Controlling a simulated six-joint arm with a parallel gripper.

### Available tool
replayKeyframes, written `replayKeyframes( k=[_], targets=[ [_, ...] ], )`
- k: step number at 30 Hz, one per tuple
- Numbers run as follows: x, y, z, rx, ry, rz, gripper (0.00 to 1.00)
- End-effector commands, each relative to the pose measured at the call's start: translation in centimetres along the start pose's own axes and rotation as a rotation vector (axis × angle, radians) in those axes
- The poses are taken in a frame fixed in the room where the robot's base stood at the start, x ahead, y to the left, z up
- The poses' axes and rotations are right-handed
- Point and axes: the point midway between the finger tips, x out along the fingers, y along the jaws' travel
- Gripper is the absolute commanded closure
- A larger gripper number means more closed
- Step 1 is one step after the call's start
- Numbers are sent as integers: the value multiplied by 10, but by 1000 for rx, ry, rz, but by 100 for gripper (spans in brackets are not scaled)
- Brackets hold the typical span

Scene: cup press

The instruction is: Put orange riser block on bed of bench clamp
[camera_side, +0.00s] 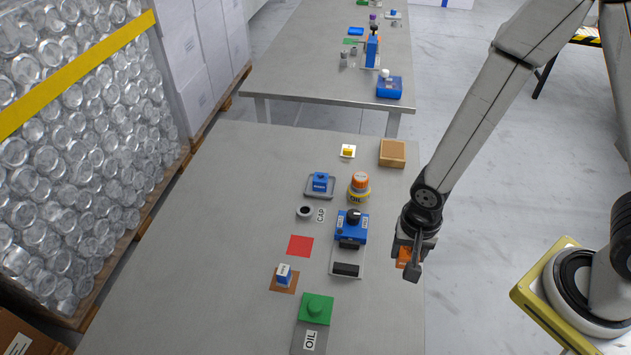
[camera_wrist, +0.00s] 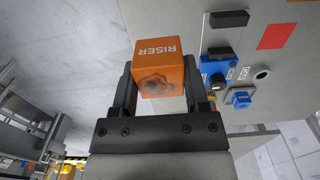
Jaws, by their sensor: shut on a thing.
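The orange riser block (camera_wrist: 158,55), lettered RISER, is between the two fingers of my gripper (camera_wrist: 160,90) in the wrist view. My gripper is shut on it. In the side view, my gripper (camera_side: 409,262) holds the riser block (camera_side: 402,257) by the table's right edge, and the gripper partly hides it. The bench clamp (camera_side: 350,230) appears to be the blue body with a black knob, left of my gripper. Its pale bed plate (camera_side: 346,258) extends toward the front with a black pad (camera_side: 346,270). The clamp also shows in the wrist view (camera_wrist: 215,68).
A red square (camera_side: 300,246), a blue-white block (camera_side: 284,273) on a brown mat and a green block (camera_side: 316,308) lie left and front of the clamp. An orange-yellow button (camera_side: 359,186), a blue block (camera_side: 320,182) and a box (camera_side: 392,153) stand behind it.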

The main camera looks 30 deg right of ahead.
Motion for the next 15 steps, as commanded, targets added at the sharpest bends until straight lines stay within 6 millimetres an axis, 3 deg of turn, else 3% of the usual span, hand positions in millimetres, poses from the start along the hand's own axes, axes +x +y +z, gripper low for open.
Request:
replayKeyframes(
  k=[15],
  targets=[
    [32, -62, -36, 0, 0, -1, 100]
  ],
)
